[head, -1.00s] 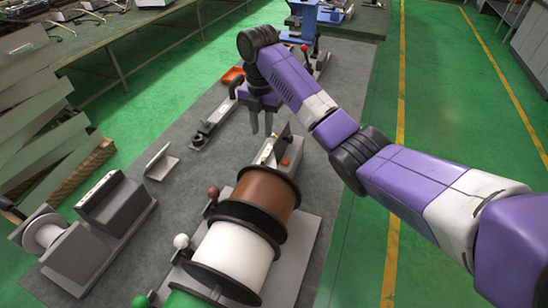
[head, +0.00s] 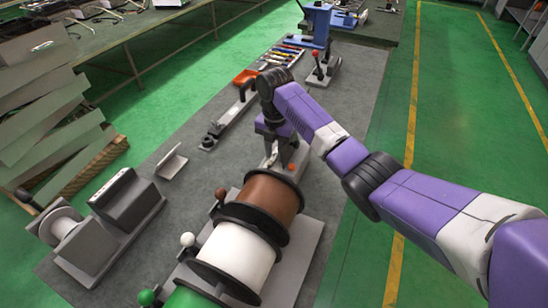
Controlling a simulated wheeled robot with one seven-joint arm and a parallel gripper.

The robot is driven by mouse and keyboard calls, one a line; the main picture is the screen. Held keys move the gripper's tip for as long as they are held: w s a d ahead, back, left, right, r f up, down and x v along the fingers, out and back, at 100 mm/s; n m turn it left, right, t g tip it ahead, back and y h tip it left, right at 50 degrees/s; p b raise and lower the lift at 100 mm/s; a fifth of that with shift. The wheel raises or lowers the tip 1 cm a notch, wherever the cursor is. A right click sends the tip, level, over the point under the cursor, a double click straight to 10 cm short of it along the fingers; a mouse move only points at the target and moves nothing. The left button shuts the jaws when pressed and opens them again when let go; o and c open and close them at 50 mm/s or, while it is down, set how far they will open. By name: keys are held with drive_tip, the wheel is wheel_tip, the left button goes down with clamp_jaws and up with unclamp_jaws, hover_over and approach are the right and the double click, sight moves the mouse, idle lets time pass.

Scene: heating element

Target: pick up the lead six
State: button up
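My gripper (head: 271,152) points down behind the brown spool, low over a small metal fixture (head: 284,160) with an orange knob. Its dark fingers are small and partly merge with the fixture, so I cannot tell whether they are open or shut, or whether they hold anything. I cannot make out which thing is lead six. A lead at the fixture would be too small to see here or hidden by the fingers.
A brown spool (head: 272,196) and a white spool (head: 236,254) stand in front of the gripper. A dark boxy machine (head: 126,206) is at left. A row of coloured tools (head: 284,54) and a blue press (head: 316,22) lie beyond. Bare grey table shows at left.

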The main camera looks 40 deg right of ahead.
clamp_jaws()
drive_tip(key=shift+r, duration=0.1)
